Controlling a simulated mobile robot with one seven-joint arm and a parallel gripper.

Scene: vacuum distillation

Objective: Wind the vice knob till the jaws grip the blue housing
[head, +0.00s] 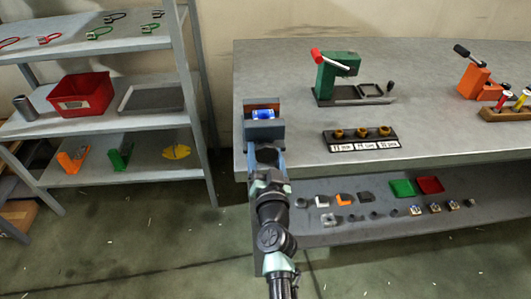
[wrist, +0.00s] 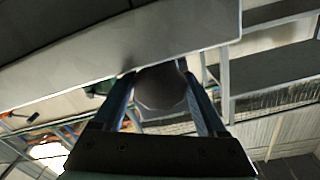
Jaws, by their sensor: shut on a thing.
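The grey vice (head: 264,131) stands at the left front corner of the workbench. The blue housing (head: 263,114) sits between its jaws; I cannot tell whether both jaws touch it. The housing is not visible in the wrist view.
The workbench (head: 430,140) carries a green press (head: 335,75), a black rack with brass pieces (head: 360,138) and an orange tool (head: 475,80). A lower shelf holds small parts and trays. A shelving unit (head: 190,100) stands to the left, with open floor between.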

